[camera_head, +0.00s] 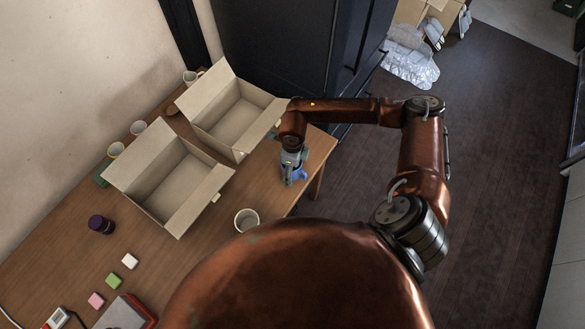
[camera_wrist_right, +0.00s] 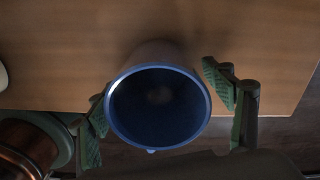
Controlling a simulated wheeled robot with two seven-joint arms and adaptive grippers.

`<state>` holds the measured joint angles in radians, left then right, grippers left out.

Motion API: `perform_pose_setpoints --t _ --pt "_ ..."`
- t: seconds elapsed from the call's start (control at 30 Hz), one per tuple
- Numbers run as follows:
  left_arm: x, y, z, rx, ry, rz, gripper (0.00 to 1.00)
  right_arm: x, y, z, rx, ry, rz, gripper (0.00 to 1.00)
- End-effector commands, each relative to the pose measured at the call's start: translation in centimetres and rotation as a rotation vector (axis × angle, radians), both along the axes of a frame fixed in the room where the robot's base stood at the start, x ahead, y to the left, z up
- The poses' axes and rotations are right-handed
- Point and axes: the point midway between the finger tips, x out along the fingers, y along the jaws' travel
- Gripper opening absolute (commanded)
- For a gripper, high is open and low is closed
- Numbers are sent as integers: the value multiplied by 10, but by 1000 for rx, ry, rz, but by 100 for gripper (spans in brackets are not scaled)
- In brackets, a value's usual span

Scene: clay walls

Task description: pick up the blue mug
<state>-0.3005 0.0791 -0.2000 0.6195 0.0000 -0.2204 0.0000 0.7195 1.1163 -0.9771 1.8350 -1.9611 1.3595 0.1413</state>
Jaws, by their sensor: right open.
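The blue mug (camera_head: 299,174) stands on the wooden table near its right end in the head view, partly hidden by my right gripper. In the right wrist view I look into the blue mug (camera_wrist_right: 158,110), and its round rim faces the camera. My right gripper (camera_head: 291,166) is over the mug from above. In the right wrist view the green-padded fingers of the right gripper (camera_wrist_right: 157,100) are open, one on each side of the mug. I cannot tell whether either finger touches it. My left gripper is not in view.
Two open cardboard boxes (camera_head: 171,205) (camera_head: 232,134) stand left of the right gripper. A white mug (camera_head: 246,219) is close in front. Other cups (camera_head: 138,127) line the wall side. A dark purple jar (camera_head: 101,224) and small blocks (camera_head: 114,281) are at left. The table edge is right of the blue mug.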

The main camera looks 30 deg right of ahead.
Motion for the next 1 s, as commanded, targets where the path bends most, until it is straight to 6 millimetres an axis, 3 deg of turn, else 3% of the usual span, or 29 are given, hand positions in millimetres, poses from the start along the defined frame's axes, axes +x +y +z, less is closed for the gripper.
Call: perform_pose_setpoints --t 0.1,0.9,1.0 --pt "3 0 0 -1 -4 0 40 0 0 1 1 -1 0 75" --pt "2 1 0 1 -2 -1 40 0 0 1 1 -1 0 20" --pt "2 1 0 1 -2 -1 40 1 0 1 1 -2 1 18"
